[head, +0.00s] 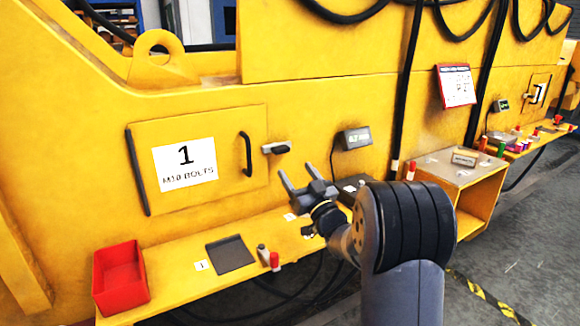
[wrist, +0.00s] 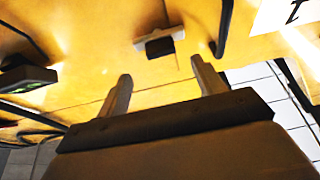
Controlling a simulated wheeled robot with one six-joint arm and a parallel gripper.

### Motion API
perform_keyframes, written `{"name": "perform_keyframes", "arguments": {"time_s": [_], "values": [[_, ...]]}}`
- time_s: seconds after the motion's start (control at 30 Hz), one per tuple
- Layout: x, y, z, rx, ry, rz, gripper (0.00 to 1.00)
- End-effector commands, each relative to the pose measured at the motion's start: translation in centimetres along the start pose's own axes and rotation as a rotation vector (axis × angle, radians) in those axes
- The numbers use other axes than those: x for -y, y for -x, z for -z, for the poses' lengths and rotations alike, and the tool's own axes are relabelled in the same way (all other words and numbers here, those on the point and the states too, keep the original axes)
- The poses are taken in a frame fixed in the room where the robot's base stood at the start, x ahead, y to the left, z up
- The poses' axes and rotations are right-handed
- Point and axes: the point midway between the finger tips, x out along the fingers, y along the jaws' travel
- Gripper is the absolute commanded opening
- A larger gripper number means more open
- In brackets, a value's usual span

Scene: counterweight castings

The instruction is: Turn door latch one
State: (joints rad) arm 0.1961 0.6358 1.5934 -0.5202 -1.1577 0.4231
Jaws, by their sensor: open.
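Door one (head: 225,150) is a yellow panel labelled "1 M10 BOLTS", flush in the yellow casting, with a black bar handle (head: 246,153). Its latch (head: 276,147) is a small pale plate with a dark knob, just right of the door's edge, lying roughly level. In the wrist view the latch (wrist: 160,44) is ahead of the fingertips, between their lines, with the handle (wrist: 222,25) to its right. My gripper (head: 297,172) is open and empty, below and slightly right of the latch in the head view. The fingers (wrist: 161,70) appear apart from the latch.
A grey box (head: 354,138) with a cable is right of the latch. Below the door, a yellow shelf (head: 180,287) carries a red bin (head: 120,277), a dark tray (head: 230,254) and small cylinders. A yellow open-fronted stand (head: 478,205) is at right.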

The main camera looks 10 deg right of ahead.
Motion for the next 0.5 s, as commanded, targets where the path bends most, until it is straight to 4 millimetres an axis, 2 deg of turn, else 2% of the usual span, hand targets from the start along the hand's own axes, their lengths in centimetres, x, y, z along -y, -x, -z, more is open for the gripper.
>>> {"name": "perform_keyframes", "arguments": {"time_s": [0.1, 0.2, 0.5], "values": [[0.0, 1.6, -0.1, 0.001, 0.000, 0.000, 0.65], [0.0, 2.3, 0.0, 0.000, 0.001, 0.001, 0.65], [0.0, 2.6, 0.0, 0.000, 0.000, 0.001, 0.65]]}}
